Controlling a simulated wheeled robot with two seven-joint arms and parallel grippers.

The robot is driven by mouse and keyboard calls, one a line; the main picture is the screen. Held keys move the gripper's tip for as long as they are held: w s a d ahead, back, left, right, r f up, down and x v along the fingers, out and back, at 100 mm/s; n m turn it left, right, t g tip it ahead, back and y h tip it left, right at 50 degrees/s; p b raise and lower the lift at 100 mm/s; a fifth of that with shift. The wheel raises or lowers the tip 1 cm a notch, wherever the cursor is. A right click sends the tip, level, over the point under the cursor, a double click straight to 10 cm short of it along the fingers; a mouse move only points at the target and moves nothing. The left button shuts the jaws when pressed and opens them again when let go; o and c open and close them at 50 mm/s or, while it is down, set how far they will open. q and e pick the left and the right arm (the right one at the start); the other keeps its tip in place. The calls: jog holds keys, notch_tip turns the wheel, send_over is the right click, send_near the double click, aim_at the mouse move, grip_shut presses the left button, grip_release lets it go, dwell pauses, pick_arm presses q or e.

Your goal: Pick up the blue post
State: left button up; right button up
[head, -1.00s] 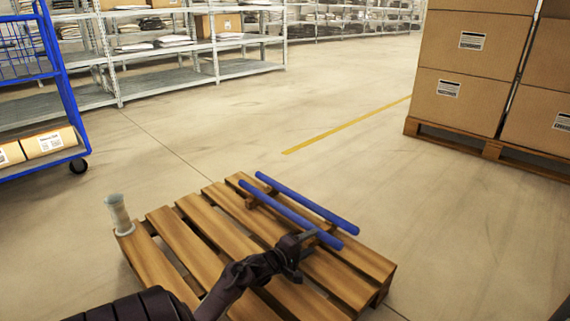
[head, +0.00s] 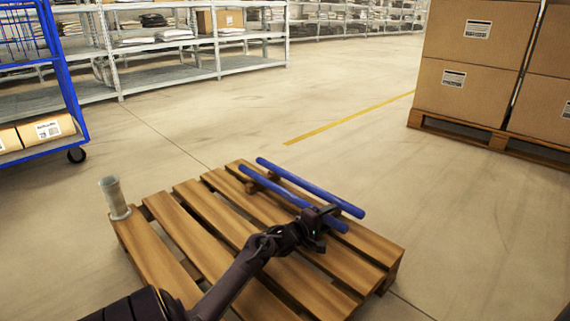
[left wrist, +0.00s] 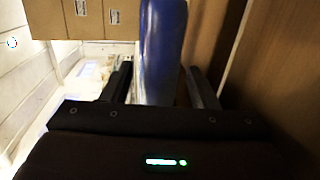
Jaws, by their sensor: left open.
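Two blue posts lie side by side above the wooden pallet (head: 190,225), on small wooden supports. The nearer blue post (head: 278,189) is partly hidden by my left gripper (head: 322,217) near its right end. The farther blue post (head: 311,186) lies just beyond it. In the left wrist view a blue post (left wrist: 163,45) runs between the two open fingers of my left gripper (left wrist: 160,85). The fingers stand on either side of it, and I see no clear grip. My right gripper is not in view.
A pale roll (head: 114,198) stands upright on the pallet's left corner. A blue cart (head: 60,85) with boxes is at the left, and metal shelves (head: 190,70) are behind. Stacked cartons (head: 465,85) stand on another pallet at the right. The floor between is clear.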

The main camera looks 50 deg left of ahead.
pick_arm(q)
jog(key=c, duration=1.2)
jog(key=shift+r, duration=0.1)
grip_shut()
